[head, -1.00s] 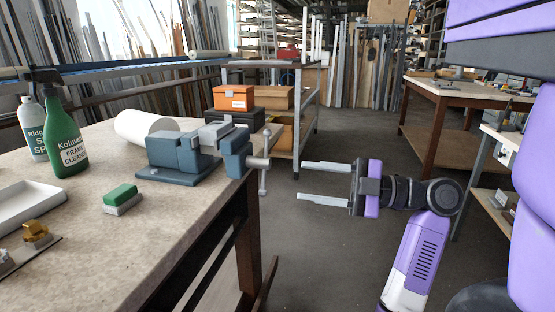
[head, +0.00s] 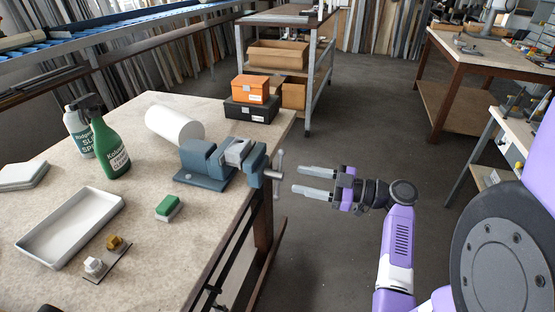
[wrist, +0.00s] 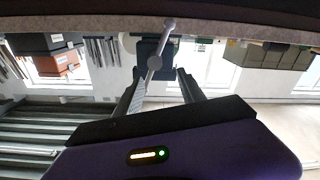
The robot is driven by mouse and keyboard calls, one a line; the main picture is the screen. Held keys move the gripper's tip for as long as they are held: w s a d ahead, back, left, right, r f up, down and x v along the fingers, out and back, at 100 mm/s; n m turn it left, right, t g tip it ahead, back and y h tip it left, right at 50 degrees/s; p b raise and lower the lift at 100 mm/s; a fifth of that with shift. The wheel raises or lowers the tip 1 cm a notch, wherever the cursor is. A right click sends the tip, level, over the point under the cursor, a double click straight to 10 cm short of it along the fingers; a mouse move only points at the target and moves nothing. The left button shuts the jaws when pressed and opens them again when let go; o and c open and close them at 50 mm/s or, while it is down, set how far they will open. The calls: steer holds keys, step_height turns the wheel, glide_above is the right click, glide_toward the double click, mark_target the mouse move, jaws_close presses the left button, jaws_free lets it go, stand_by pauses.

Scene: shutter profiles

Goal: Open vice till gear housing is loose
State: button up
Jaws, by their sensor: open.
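The blue-grey vice (head: 207,164) stands at the right edge of the workbench. A light grey block, which looks like the gear housing (head: 238,152), sits between its jaws. The vice handle (head: 278,174), a bar with round ends, hangs on the right face, beyond the bench edge. My gripper (head: 315,182) is open and empty, just right of the handle and apart from it, fingers pointing left at it. In the wrist view the handle (wrist: 154,62) appears ahead, between the lines of the two fingers (wrist: 160,90).
The bench (head: 60,195) also holds a white roll (head: 172,124), a green spray bottle (head: 108,150), a white tray (head: 70,225), a green-topped block (head: 168,207) and an orange box (head: 251,89) on a black case (head: 251,108). Open floor (head: 350,260) lies right of the bench.

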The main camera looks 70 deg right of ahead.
mark_target(278, 176)
steer(key=shift+h, duration=0.3)
steer(key=shift+w+f+p, duration=0.2)
steer(key=shift+w+p, duration=0.05)
steer(key=shift+w, duration=1.15)
steer(key=shift+w+f+p, duration=0.2)
steer(key=shift+w+p, duration=0.05)
steer(key=shift+w, duration=1.1)
steer(key=shift+w+f+p, duration=0.2)
steer(key=shift+w+p, duration=0.05)
steer(key=shift+w, duration=1.15)
jaws_close()
